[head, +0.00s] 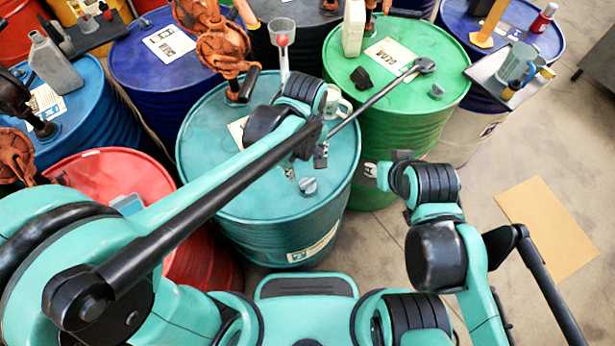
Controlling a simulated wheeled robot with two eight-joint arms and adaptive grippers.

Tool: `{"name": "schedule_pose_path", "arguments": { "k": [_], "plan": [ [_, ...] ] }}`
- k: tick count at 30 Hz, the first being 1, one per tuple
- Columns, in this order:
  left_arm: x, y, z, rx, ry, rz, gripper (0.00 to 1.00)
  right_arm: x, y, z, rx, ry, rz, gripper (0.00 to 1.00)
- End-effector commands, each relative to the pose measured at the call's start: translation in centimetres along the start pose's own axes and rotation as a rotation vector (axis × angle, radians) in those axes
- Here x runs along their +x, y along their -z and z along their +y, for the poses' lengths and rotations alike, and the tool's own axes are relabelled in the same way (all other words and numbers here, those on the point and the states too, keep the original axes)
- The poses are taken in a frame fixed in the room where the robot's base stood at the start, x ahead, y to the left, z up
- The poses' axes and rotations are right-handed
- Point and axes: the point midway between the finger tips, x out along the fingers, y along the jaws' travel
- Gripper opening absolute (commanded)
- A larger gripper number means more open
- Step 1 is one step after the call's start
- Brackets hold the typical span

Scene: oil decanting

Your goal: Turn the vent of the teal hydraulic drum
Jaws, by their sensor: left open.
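The teal drum (230,185) stands upright in the middle of the head view. A small round grey cap (307,186), which looks like its vent, sits on the drum's top near the front right. My left gripper (304,167) reaches over the drum top from the left, its two fingers apart and empty. The fingertips are just behind the cap in the picture; I cannot tell their height above the lid. My left forearm hides part of the lid. My right arm is bent at the right, beside the drum; its gripper end (396,172) is small and its fingers are unclear.
A rust-orange pump (222,45) and a grey mug (337,103) are behind my gripper. Red, blue and dark blue drums crowd the left. Floor with flat cardboard (548,225) is open at right.

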Motion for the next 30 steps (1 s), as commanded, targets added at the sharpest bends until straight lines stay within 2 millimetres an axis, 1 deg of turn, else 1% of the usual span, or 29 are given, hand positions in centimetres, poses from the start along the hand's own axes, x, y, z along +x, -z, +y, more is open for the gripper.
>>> {"name": "schedule_pose_path", "arguments": {
  "k": [5,12,16,21,28,29,30],
  "plan": [
    [1.5,-0.3,0.4,-0.015,0.012,-0.007,0.66,0.4,-0.3,0.0,0.0,0.0,0.0,0.4],
    [5.6,-0.2,0.3,-0.014,0.011,-0.006,0.66,1.7,-1.2,0.0,0.0,0.0,0.0,0.4],
    [7.2,-0.3,0.3,-0.014,0.01,-0.006,0.66,2.2,-1.6,0.0,0.0,0.0,0.0,0.4],
    [8.1,-0.3,0.2,-0.014,0.01,-0.006,0.66,2.4,-1.7,0.0,0.0,0.0,0.0,0.4],
    [8.0,-0.3,0.2,-0.013,0.01,-0.006,0.66,2.4,-1.7,0.0,0.0,0.0,0.0,0.4],
    [8.0,-0.3,0.2,-0.013,0.01,-0.006,0.6,2.4,-1.7,0.0,0.0,0.0,0.0,0.4],
    [8.0,-0.3,0.2,-0.013,0.01,-0.006,0.5,2.4,-1.7,0.0,0.0,0.0,0.0,0.4]
  ]
}}
